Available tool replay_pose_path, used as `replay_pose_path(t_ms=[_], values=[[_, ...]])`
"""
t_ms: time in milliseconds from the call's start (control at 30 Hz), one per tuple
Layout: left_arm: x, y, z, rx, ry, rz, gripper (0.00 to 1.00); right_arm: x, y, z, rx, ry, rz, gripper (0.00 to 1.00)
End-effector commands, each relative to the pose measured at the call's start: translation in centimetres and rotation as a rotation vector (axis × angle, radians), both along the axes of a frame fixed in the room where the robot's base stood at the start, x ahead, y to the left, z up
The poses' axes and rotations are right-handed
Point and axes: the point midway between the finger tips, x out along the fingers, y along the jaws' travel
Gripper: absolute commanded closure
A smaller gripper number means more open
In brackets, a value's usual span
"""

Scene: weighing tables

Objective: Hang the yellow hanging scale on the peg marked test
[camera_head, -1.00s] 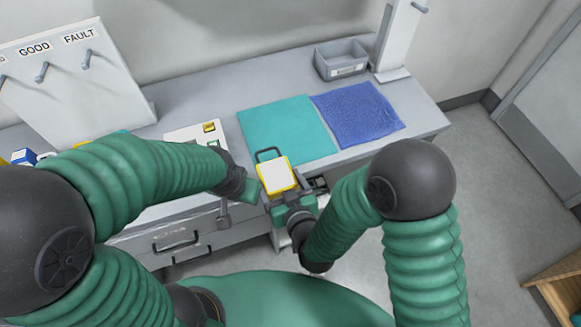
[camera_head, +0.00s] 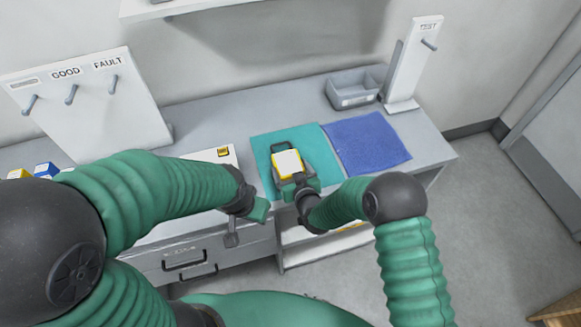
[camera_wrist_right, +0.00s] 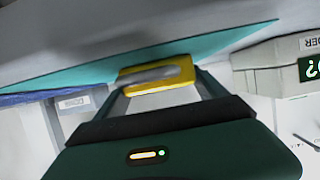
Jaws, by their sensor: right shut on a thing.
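The yellow hanging scale (camera_head: 287,163) has a white face and a dark loop at its far end. My right gripper (camera_head: 293,180) is shut on its near end and holds it over the teal mat. In the right wrist view the scale (camera_wrist_right: 160,87) sits between the fingers of my right gripper (camera_wrist_right: 162,97). The peg marked TEST (camera_head: 430,44) sticks out, empty, from a white upright stand (camera_head: 408,70) at the back right. My left gripper (camera_head: 258,210) is at the table's front edge, left of the scale; its fingers are not clear.
The teal mat (camera_head: 265,150) and a blue cloth (camera_head: 370,143) lie on the table. A grey bin (camera_head: 355,88) stands left of the TEST stand. A white board (camera_head: 95,105) with GOOD and FAULT pegs stands at the back left. Small blue and yellow items (camera_head: 45,170) lie near it.

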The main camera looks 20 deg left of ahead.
Motion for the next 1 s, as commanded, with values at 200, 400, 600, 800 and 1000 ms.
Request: replay_pose_path(t_ms=[200, 400, 600, 800, 1000], values=[[0.0, 0.0, -0.4, 0.0, 0.0, 0.0, 0.64, 0.0, 0.0, -0.2, 0.002, -0.002, 0.0, 0.83], [0.0, 0.0, -0.3, 0.0, 0.0, 0.0, 0.64, 0.0, 0.0, -0.2, 0.0, 0.0, 0.0, 0.0], [0.0, 0.0, -0.3, 0.0, 0.0, 0.0, 0.64, 0.0, 0.0, -0.2, 0.0, 0.0, 0.0, 0.0], [0.0, 0.0, -0.5, 0.0, 0.0, 0.0, 0.64, -1.2, -0.8, 0.1, -0.001, 0.001, 0.0, 0.0], [0.0, 0.0, -1.9, 0.0, 0.001, 0.0, 0.64, -5.4, -3.1, 2.3, -0.001, 0.0, 0.0, 0.0]])
